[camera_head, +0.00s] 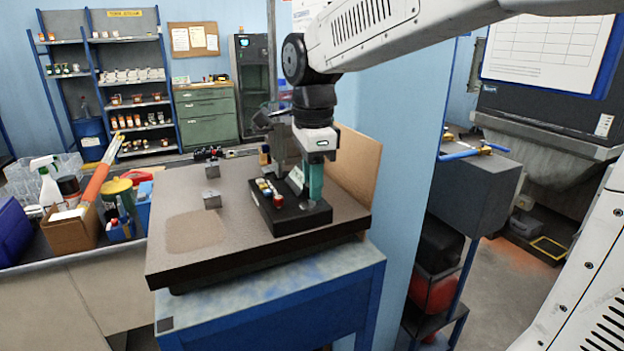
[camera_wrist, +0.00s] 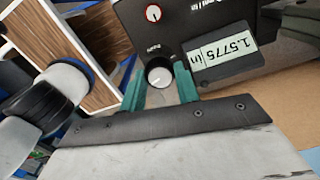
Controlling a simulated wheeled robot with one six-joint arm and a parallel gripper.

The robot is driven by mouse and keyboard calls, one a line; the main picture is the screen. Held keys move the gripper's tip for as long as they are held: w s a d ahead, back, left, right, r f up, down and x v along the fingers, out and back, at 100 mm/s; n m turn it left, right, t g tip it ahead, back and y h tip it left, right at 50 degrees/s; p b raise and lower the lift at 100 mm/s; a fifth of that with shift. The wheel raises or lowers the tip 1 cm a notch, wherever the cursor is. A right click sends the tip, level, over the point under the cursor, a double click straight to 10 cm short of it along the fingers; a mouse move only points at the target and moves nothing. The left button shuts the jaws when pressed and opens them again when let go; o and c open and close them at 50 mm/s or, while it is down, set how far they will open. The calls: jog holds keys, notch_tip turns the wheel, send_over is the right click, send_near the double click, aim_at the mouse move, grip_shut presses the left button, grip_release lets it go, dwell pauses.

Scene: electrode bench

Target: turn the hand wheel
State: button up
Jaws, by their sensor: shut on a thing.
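The hand wheel appears to be a pale round knob (camera_wrist: 159,74) with a dark rim on a black instrument face in the wrist view. My gripper (camera_wrist: 161,88) has its two green fingers on either side of this knob, shut on it. In the head view my gripper (camera_head: 314,182) points down at the black instrument (camera_head: 300,219) on the bench, and its fingers hide the knob there. The instrument's display (camera_wrist: 219,56) reads 1.5775 in and looks tilted in the wrist view. A second dial (camera_wrist: 153,13) with a red ring is farther up the face.
The instrument stands on a dark plate (camera_head: 165,262) on a blue bench (camera_head: 290,303). Two small metal blocks (camera_head: 212,199) stand left of it. A brown board (camera_head: 358,170) rises close behind my gripper. The plate's front left is clear.

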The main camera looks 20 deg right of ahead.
jog(key=shift+w+r, duration=0.1)
jog(key=shift+r, duration=0.05)
jog(key=o, duration=0.7)
jog(key=shift+r, duration=3.85)
